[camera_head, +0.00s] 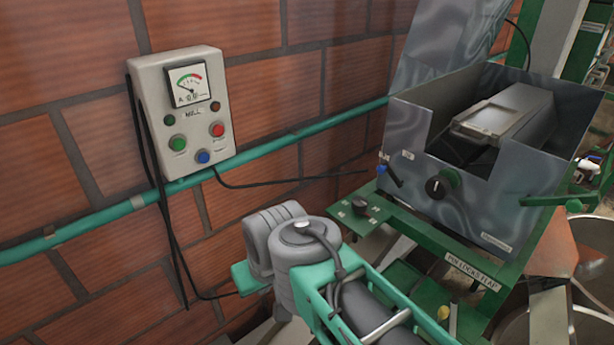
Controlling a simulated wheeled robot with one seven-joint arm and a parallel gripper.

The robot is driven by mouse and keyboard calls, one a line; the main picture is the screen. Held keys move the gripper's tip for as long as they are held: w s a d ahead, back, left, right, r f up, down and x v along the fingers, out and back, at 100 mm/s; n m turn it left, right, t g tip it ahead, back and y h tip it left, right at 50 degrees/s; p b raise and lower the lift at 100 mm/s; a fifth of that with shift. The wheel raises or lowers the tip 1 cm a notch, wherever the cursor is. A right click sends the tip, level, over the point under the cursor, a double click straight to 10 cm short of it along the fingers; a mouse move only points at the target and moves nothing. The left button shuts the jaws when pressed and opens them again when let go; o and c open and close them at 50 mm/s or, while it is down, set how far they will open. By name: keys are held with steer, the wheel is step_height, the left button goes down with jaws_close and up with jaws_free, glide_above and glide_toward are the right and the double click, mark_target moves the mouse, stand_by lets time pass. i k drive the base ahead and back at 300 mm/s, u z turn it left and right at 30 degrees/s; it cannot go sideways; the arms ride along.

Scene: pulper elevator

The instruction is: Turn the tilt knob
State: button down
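Two black knobs show, and I cannot read which is the tilt knob. A grey and teal jointed part, which looks like my arm, fills the lower middle. I see no gripper fingers, and nothing touches either knob.
A control box (186,112) with a dial and several coloured buttons hangs on the brick wall (265,100) at left. A teal pipe (95,223) runs along the wall. A green handle (545,200) sticks out right of the metal box. Cables hang below the control box.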

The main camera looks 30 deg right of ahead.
mark_target(359, 205)
steer(key=z, duration=1.1)
steer(key=k, duration=0.95)
steer(key=z, duration=0.6)
steer(key=k, duration=0.6)
steer(key=u, duration=0.95)
steer(key=i, duration=1.3)
steer(key=z, duration=0.75)
steer(key=i, duration=0.35)
steer(key=z, duration=0.4)
